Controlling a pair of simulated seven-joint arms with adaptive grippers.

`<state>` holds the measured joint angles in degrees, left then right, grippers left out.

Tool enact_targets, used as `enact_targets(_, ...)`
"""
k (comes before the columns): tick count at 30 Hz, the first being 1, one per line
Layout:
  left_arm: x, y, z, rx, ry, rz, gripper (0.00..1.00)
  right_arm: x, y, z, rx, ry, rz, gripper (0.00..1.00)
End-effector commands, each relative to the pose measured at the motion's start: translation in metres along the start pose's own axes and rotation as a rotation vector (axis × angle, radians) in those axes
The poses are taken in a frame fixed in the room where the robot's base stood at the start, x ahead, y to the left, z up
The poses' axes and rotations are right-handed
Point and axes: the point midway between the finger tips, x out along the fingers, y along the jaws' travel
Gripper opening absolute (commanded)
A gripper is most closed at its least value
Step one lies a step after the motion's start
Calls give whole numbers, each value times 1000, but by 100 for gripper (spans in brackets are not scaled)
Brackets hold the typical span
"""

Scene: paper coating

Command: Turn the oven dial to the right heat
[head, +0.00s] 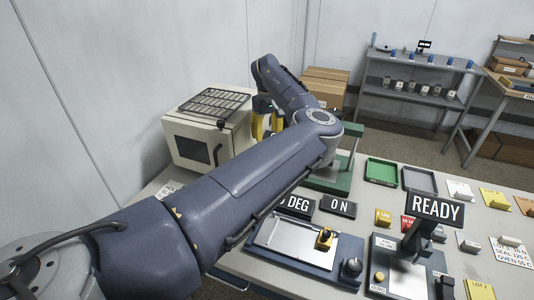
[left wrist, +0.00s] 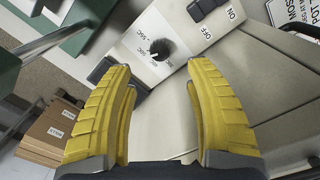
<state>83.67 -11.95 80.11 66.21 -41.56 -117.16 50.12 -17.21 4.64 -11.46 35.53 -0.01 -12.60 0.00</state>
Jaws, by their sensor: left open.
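The cream oven (head: 190,142) stands at the table's back left, its panel partly hidden behind my left arm. In the left wrist view its control panel (left wrist: 140,30) shows a round black dial (left wrist: 161,48) with temperature marks around it, too small to read surely. The dial's pointer direction is unclear. My left gripper (head: 266,122) is beside the oven's right end. In the left wrist view its yellow fingers (left wrist: 160,75) are spread apart, empty, with the dial just beyond and between the tips. My right gripper is not in view.
A black switch (left wrist: 203,8) marked ON and OFF is beside the dial. A green press (head: 330,180) stands right of the oven. A card (head: 513,252) at the right seems to read "OVEN 55 C". Trays, signs and a scale-like device (head: 400,265) crowd the table.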

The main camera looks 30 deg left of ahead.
Motion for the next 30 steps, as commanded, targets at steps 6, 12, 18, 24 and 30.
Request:
enact_targets(6, 41, -1, 0, 0, -1, -2, 54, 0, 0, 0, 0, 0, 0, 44)
enact_targets(12, 68, 0, 0, 0, -1, -1, 54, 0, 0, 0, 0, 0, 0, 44)
enact_targets(18, 85, 0, 0, 1, 0, 0, 54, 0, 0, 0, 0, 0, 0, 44)
enact_targets(24, 92, 0, 0, 1, 0, 0, 54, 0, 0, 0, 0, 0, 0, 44)
enact_targets(30, 93, 0, 0, 1, 0, 0, 54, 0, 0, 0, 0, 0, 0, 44)
